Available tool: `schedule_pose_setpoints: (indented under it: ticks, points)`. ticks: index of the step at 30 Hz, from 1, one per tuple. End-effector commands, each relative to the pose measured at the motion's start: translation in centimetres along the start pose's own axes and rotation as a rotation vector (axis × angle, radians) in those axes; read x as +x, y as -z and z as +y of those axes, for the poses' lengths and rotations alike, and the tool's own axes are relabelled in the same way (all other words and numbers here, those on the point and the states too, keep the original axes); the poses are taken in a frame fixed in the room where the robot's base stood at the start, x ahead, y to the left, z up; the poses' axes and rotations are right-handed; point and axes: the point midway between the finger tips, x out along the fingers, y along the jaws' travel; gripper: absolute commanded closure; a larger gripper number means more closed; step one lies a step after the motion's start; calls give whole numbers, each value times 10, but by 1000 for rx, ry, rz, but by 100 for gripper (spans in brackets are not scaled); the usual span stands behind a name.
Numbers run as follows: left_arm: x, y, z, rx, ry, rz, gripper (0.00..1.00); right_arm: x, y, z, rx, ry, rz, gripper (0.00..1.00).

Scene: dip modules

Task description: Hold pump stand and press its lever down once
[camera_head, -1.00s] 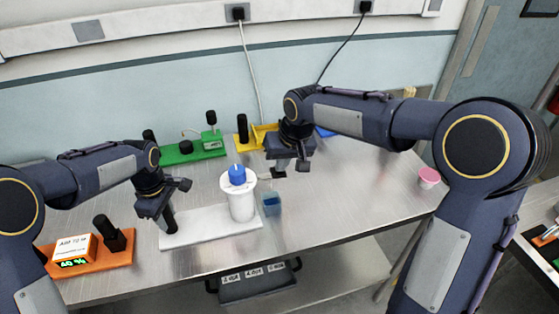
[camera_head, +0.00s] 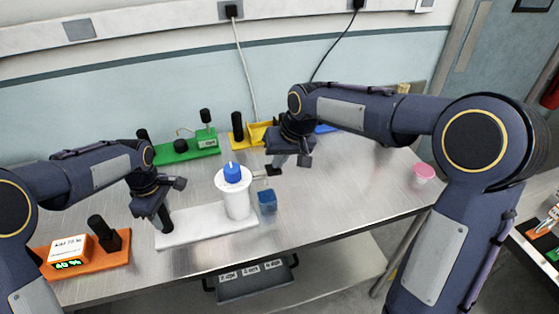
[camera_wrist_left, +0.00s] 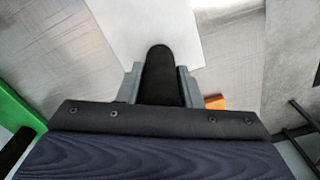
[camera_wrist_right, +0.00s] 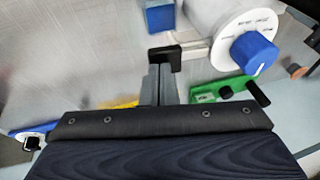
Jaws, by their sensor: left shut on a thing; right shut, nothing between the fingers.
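The pump stand has a white base plate (camera_head: 205,226), a white cylinder (camera_head: 237,203) with a blue knob (camera_head: 232,171), and a black upright grip post (camera_head: 167,221). My left gripper (camera_head: 163,214) is shut on this post, which also shows between its fingers in the left wrist view (camera_wrist_left: 161,75). The lever juts out from the right of the cylinder and ends in a black tip (camera_head: 272,170); the tip also shows in the right wrist view (camera_wrist_right: 165,58). My right gripper (camera_head: 280,163) is shut and empty right beside the tip; whether they touch is unclear.
An orange module with a display (camera_head: 92,257) is at front left, a green module (camera_head: 185,151) and a yellow one (camera_head: 257,133) behind. A pink-topped cup (camera_head: 424,173) stands far right. The table's right half is mostly clear.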

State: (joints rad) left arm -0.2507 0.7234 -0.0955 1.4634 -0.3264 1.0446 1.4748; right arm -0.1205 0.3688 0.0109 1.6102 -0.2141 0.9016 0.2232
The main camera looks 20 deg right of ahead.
Motion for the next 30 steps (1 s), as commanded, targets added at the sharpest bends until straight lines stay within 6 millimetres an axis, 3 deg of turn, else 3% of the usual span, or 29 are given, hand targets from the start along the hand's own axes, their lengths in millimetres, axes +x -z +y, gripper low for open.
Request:
schedule_pose_setpoints:
  ticks: [5, 10, 21, 30]
  points:
    - [0, 0, 0, -2, -1, 0, 100, 0, -1, 0, 0, 0, -4, 100]
    - [0, 0, 0, -2, -1, 1, 100, -14, 4, -3, -1, 1, 0, 100]
    - [0, 0, 0, -2, 0, 1, 100, -96, 12, -14, -2, 2, 5, 100]
    - [0, 0, 0, -1, 0, 1, 100, -134, 11, -19, -1, 1, 1, 100]
